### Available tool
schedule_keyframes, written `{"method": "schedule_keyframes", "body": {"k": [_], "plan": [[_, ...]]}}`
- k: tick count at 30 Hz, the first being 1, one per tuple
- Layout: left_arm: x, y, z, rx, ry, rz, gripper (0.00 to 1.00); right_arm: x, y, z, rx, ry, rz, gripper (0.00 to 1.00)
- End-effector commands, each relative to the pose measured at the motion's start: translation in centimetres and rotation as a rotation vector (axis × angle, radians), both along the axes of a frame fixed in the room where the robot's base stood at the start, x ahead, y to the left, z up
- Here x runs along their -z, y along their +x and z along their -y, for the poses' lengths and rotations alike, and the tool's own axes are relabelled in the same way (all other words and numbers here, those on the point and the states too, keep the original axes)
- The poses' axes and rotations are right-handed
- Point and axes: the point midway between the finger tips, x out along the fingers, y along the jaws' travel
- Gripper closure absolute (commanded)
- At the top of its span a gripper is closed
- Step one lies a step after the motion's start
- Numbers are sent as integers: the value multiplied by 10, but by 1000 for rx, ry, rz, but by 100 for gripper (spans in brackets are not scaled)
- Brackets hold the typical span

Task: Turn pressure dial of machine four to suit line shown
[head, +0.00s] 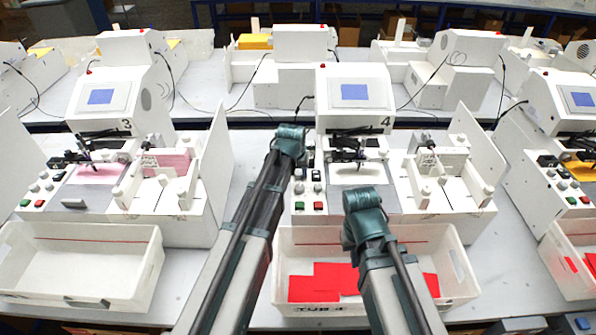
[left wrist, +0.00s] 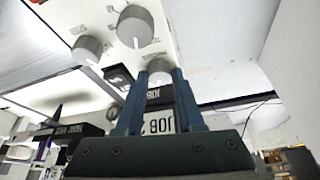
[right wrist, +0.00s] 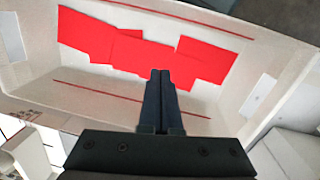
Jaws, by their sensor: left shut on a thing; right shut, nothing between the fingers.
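Machine four (head: 355,95) stands in the middle of the head view, marked 4, with a blue screen. Its control panel (head: 309,205) has grey dials and green and red buttons. My left gripper (left wrist: 160,72) is shut on a grey dial (left wrist: 160,64) of that panel; two more dials, an upper one (left wrist: 135,27) and a left one (left wrist: 87,48), are beside it. The fingers partly cover the held dial, and its pointer cannot be read. The pen carriage (head: 352,145) sits over pale paper; no drawn line is readable. My right gripper (right wrist: 160,75) is shut and empty above the front bin.
The white bin (head: 455,235) in front of machine four holds red sheets (head: 335,280). A label block reading JOB (left wrist: 158,122) shows between my left fingers. Machine three (head: 110,95) stands at left, another machine (head: 565,100) at right. Free table lies right of the bin.

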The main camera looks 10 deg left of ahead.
Motion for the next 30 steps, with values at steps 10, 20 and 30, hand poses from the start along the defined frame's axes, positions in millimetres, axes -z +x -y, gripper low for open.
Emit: {"method": "schedule_keyframes", "body": {"k": [10, 20, 30], "plan": [[0, 0, 2, -174, 0, -1, 100, 0, 0, 0, 0, 0, 0, 100], [0, 0, 1, -225, -1, -2, 100, 0, 0, 0, 0, 0, 0, 100], [0, 0, 1, -225, -1, -3, 61, 0, 0, 0, 0, 0, 0, 100]]}}
